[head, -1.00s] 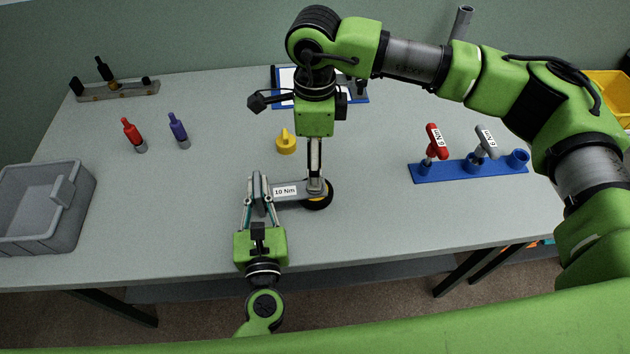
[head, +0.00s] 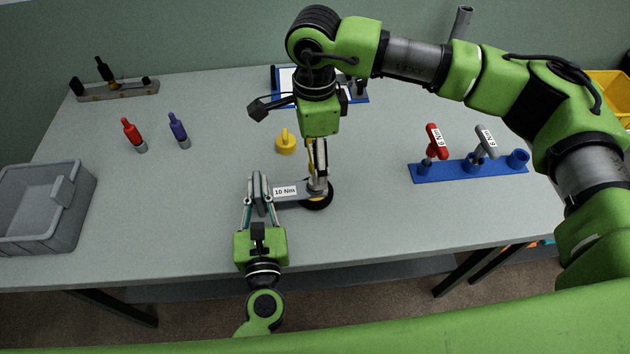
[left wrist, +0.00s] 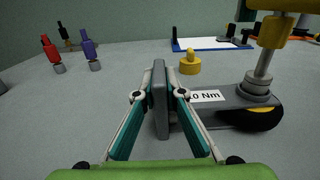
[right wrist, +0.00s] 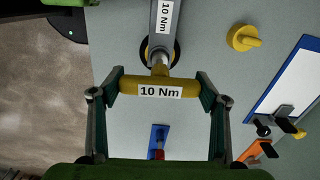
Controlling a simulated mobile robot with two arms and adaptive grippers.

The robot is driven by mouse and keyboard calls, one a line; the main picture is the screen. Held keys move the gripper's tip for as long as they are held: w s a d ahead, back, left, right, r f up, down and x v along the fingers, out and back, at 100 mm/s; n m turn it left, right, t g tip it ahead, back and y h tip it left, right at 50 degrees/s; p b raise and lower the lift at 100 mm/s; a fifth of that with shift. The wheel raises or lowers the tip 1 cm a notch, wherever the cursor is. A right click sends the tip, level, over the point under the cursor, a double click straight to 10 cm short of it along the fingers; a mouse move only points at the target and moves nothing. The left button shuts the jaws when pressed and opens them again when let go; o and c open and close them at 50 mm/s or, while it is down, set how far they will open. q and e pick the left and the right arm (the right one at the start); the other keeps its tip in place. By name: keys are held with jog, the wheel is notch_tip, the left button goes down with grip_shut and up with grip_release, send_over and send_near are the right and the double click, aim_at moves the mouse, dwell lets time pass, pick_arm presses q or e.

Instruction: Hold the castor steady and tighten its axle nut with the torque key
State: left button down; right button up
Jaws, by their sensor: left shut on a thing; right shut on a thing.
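The castor has a grey arm labelled 10 Nm (head: 285,191), a grey upright plate (left wrist: 160,98) and a dark wheel with a yellow hub (left wrist: 262,118). My left gripper (head: 260,187) is shut on the plate from both sides, at the table's front. The torque key has a yellow T handle labelled 10 Nm (right wrist: 140,83) and a grey shaft (left wrist: 264,66). The shaft stands upright on the castor's axle, above the wheel; its lower end hides the nut. My right gripper (right wrist: 160,92) is shut on the two ends of the handle, from above.
A blue rack (head: 445,174) on the right holds a red key (head: 433,140) and a grey key (head: 486,141); its third socket is empty. A yellow knob (head: 286,145) stands behind the castor.

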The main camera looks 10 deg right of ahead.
jog(key=shift+r, duration=0.2)
jog(key=shift+r, duration=2.3)
pick_arm(q)
jog(key=c, duration=2.3)
grip_release()
jog(key=shift+c, duration=0.2)
jog(key=o, duration=0.6)
jog(key=shift+c, duration=0.2)
jog(key=c, duration=0.7)
